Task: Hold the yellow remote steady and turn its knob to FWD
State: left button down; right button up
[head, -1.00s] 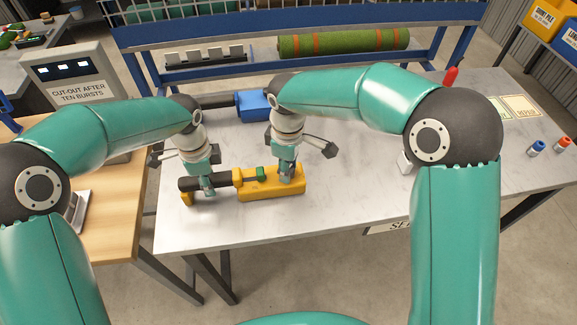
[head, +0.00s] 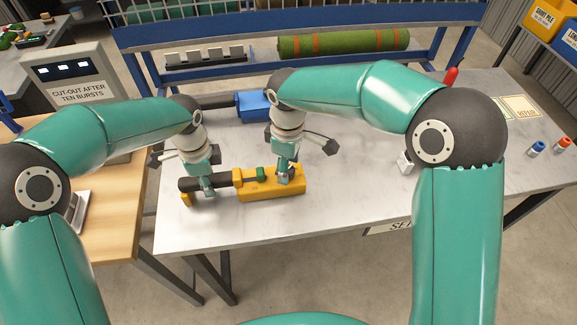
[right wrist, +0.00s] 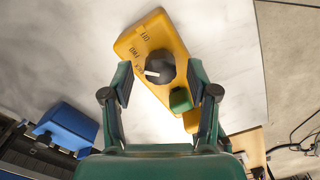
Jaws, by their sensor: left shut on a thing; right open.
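The yellow remote (head: 257,194) lies on the grey-white table, its dark handle (head: 222,183) to the left. My left gripper (head: 208,192) is shut on the handle. My right gripper (head: 284,179) is open above the right part of the remote, hiding the knob in the head view. In the right wrist view the round dark knob (right wrist: 161,65) with a white pointer mark lies between the open fingers (right wrist: 160,78). The pointer aims left, toward the small labels; which one it meets is hard to tell. A green button (right wrist: 181,99) sits beside the knob.
A blue block with a dark cylinder (head: 252,105) lies behind the remote. A small white block (head: 405,162) stands to the right, near my right arm. A rack with a green roll (head: 344,42) stands behind the table.

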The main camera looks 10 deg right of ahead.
pick_arm(q)
jog(key=shift+s+f, duration=0.2)
pick_arm(e)
notch_tip(320, 180, up, 11)
dwell(0.4)
pick_arm(q)
jog(key=c, duration=0.7)
grip_release()
jog(key=shift+w, duration=0.15)
jog(key=shift+r, duration=0.1)
jog(key=shift+r, duration=0.1)
